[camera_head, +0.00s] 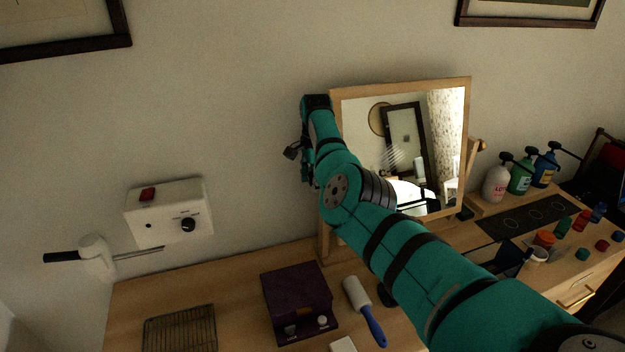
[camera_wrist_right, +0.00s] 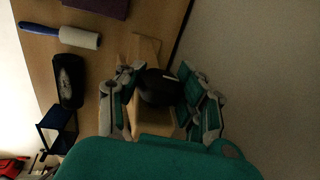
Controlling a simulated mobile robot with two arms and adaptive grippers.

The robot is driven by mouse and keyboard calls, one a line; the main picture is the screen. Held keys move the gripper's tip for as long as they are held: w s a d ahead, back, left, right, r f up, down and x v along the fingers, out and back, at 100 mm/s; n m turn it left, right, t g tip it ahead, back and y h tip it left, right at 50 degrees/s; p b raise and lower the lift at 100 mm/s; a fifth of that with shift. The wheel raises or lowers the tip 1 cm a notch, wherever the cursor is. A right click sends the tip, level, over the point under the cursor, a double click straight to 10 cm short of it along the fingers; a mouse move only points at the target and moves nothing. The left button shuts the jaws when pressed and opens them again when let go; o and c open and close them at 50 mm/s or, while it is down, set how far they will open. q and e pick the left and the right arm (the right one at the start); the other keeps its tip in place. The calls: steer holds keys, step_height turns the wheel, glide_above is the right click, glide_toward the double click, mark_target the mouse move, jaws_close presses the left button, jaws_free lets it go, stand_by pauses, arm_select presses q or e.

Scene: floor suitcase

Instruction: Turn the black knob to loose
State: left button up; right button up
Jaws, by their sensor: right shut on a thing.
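The tilting mirror (camera_head: 405,150) stands in a wooden frame at the back of the desk. My right gripper (camera_head: 298,150) is at the mirror's left side, partly hidden behind my own arm. In the right wrist view, a round black knob (camera_wrist_right: 158,88) with a short white mark sits on the wooden mirror post (camera_wrist_right: 150,120). My right gripper (camera_wrist_right: 160,90) has its fingers on either side of this knob and is shut on it. In the head view the knob is hidden or too dark to tell. My left gripper is not in view.
A white wall box (camera_head: 168,210) with a red switch and a small black dial is at left. A purple box (camera_head: 298,300), a lint roller (camera_head: 362,308) and a wire rack (camera_head: 180,330) lie on the desk.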

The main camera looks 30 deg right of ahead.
steer(key=o, duration=1.2)
steer(key=r, duration=0.4)
steer(key=s+r, duration=0.1)
steer(key=r, duration=0.7)
steer(key=shift+s+a, duration=0.25)
